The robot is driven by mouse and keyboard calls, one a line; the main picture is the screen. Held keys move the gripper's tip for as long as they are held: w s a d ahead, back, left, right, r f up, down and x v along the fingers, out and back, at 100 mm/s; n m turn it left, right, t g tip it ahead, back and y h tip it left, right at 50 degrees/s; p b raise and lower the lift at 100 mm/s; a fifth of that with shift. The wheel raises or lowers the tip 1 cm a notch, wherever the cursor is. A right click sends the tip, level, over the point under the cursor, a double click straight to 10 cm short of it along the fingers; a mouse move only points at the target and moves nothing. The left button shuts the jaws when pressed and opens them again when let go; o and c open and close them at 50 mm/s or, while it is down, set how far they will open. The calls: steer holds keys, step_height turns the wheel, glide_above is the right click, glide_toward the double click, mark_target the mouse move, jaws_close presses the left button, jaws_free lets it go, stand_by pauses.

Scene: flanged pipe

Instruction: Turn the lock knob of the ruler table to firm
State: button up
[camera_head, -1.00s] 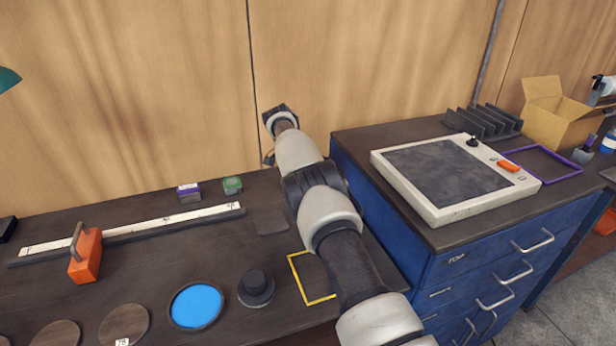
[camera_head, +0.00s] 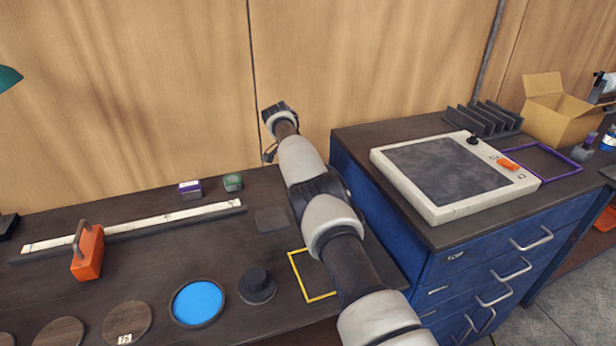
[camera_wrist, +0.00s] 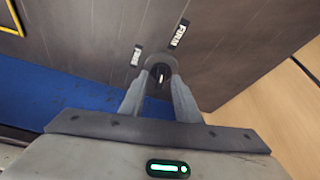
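In the wrist view the lock knob (camera_wrist: 158,66) is a small dark round piece on the dark bench top, close to the bench edge. Two dark labels with white lettering stand beside it: one (camera_wrist: 178,36) seems to read FIRM, and the other (camera_wrist: 137,55) is too small to read surely. My gripper (camera_wrist: 160,82) has its fingers close together, one on each side of the knob, and appears shut on it. The knob's pointing direction is unclear. In the head view my arm hides the knob and most of my gripper. The long white ruler (camera_head: 135,227) lies on the bench.
A blue drawer cabinet (camera_head: 440,275) stands close on the right, carrying a pale flat panel (camera_head: 455,175). A wooden wall (camera_head: 120,90) is behind. An orange handled block (camera_head: 88,253), blue disc (camera_head: 198,303), dark knobbed weight (camera_head: 257,285) and yellow frame (camera_head: 312,275) occupy the bench.

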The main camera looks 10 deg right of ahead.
steer(key=shift+a+r+b, duration=0.2)
steer(key=shift+b, duration=0.3)
steer(key=p+v, duration=0.2)
steer(key=v, duration=1.5)
steer(key=shift+d, duration=0.25)
